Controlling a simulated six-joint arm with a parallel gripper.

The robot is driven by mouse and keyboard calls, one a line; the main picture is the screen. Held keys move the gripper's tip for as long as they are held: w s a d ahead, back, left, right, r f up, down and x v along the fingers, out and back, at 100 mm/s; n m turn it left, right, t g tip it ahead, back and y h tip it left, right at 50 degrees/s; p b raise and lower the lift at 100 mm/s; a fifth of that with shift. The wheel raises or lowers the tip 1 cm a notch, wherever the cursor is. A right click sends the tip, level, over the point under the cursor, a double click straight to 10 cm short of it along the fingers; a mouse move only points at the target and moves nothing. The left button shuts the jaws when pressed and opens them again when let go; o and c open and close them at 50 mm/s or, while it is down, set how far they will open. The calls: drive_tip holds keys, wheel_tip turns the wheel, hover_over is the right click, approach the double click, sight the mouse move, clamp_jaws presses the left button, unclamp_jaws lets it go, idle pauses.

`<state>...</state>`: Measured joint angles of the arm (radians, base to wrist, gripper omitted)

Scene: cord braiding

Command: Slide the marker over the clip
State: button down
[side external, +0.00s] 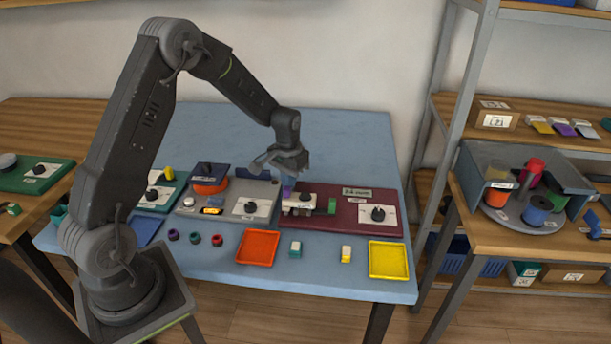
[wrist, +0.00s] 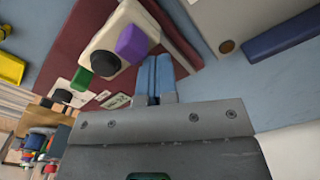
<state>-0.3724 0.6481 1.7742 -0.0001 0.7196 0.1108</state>
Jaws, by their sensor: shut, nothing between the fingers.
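My gripper (side external: 292,175) is over the left end of the maroon board (side external: 340,228). In the wrist view its two blue fingers (wrist: 154,64) are together with nothing between them. A purple block (wrist: 132,43), perhaps the marker, sits on a cream fixture (wrist: 106,33) beside the fingertips. I cannot tell whether the fingertips touch it. The purple block (side external: 288,190) is partly hidden by my gripper in the side view. A black round knob (wrist: 106,62) and a green part (wrist: 83,78) are on the fixture. I cannot tell which part is the clip.
A grey board (side external: 228,201) with a dial lies left of the maroon board. An orange tray (side external: 258,247) and a yellow tray (side external: 388,260) lie in front, with small blocks between them. A metal shelf post (side external: 458,110) stands at the right. The back of the blue table is clear.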

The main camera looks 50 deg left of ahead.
drive_tip(key=shift+w+a, duration=0.35)
drive_tip(key=shift+r, duration=0.2)
wheel_tip(320, 180, up, 11)
drive_tip(key=shift+f, duration=0.2)
idle(0.3)
drive_tip(key=shift+r, duration=0.1)
drive_tip(key=s+d+r+m+t, duration=0.2)
drive_tip(key=s+d+r+t, duration=0.2)
drive_tip(key=s+d+r, duration=0.95)
drive_tip(key=s+d+f+m+t, duration=0.1)
drive_tip(key=s+d, duration=0.3)
drive_tip(key=s, duration=0.6)
drive_tip(key=shift+s+f+t, duration=0.2)
drive_tip(key=shift+f+t, duration=0.1)
drive_tip(key=shift+f, duration=0.15)
